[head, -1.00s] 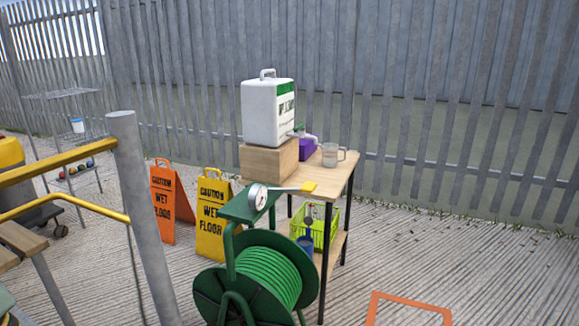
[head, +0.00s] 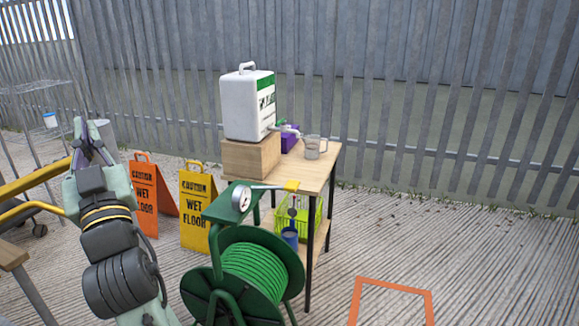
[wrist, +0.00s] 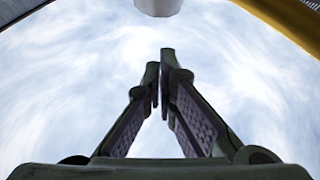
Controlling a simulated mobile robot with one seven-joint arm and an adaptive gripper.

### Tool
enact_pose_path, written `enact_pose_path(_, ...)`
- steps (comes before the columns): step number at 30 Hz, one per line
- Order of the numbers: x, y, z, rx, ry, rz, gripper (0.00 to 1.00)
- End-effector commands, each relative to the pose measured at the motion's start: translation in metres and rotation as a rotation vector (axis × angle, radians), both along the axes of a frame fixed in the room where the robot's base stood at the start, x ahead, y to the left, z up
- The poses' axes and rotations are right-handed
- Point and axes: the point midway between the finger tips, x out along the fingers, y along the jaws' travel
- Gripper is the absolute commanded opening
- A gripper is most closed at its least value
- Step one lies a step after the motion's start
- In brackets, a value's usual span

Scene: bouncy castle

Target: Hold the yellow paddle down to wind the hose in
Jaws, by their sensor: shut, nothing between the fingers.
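The yellow paddle (head: 292,186) is the tip of a light, thin lever. The lever runs right from a round white dial (head: 242,198) on the green stand of the hose reel. The lever looks about level. The green hose (head: 255,268) is wound on the dark green reel (head: 290,298); no loose end is clear. My gripper (head: 82,125) points up at the left of the head view, far left of the paddle and apart from it. In the wrist view my gripper (wrist: 164,85) has its fingertips together, with nothing between them and cloudy sky behind.
A wooden table (head: 318,170) behind the reel bears a white canister (head: 245,110) on a wooden block and a clear jug (head: 314,147). Wet-floor signs (head: 198,212) stand left of the reel. A yellow rail (head: 35,186) and grey post are close to my arm. Ground at right is open.

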Motion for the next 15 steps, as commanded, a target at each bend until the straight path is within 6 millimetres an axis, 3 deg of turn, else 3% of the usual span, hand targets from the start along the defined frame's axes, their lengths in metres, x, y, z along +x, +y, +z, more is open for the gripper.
enact_pose_path(1,0.051,-0.033,-0.010,-0.038,0.120,-0.136,0.00)
enact_pose_path(3,0.106,-0.084,-0.040,-0.069,0.290,-0.310,0.00)
enact_pose_path(6,0.153,-0.160,-0.081,-0.076,0.510,-0.526,0.00)
enact_pose_path(10,0.175,-0.237,-0.122,-0.049,0.719,-0.726,0.00)
enact_pose_path(12,0.178,-0.263,-0.136,-0.033,0.791,-0.792,0.00)
enact_pose_path(15,0.177,-0.282,-0.147,-0.019,0.844,-0.841,0.00)
